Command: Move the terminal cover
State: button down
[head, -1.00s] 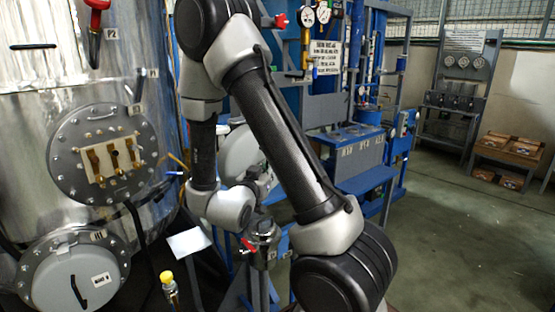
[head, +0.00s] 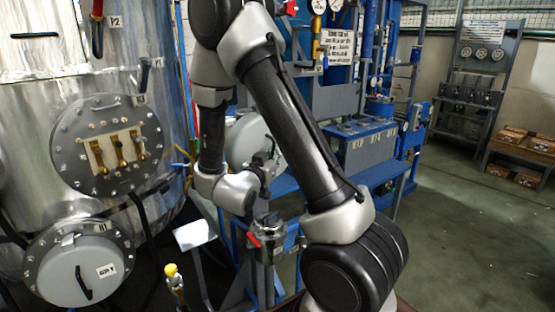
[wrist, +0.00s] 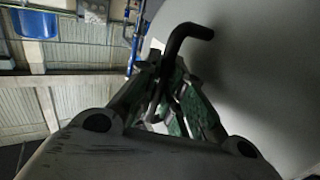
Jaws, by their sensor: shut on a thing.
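The terminal cover (head: 243,138) is a round grey cap with a black handle. It hangs in the air behind my arm in the head view, partly hidden by the arm links. My gripper (head: 266,163) is at its right side, small and partly hidden. In the wrist view my gripper (wrist: 172,78) is shut on the black bent handle (wrist: 187,38), with the cover's smooth grey face (wrist: 260,80) filling the right side. The round terminal flange (head: 72,152) on the steel tank is uncovered, with brass terminals (head: 121,150) on a pale block.
A second grey round cover (head: 62,270) is on the tank below the flange. A yellow-topped fitting (head: 172,272) and a white plate (head: 194,234) stand near the tank. A blue bench (head: 370,145) is behind my arm. The floor (head: 460,230) at right is clear.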

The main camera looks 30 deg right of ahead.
aim_at(264, 150)
jog(key=shift+w+a, duration=0.1)
jog(key=shift+w, duration=2.8)
jog(key=shift+w+f, duration=0.1)
jog(key=shift+w, duration=0.2)
jog(key=shift+f, duration=1.2)
jog(key=c, duration=1.5)
grip_release()
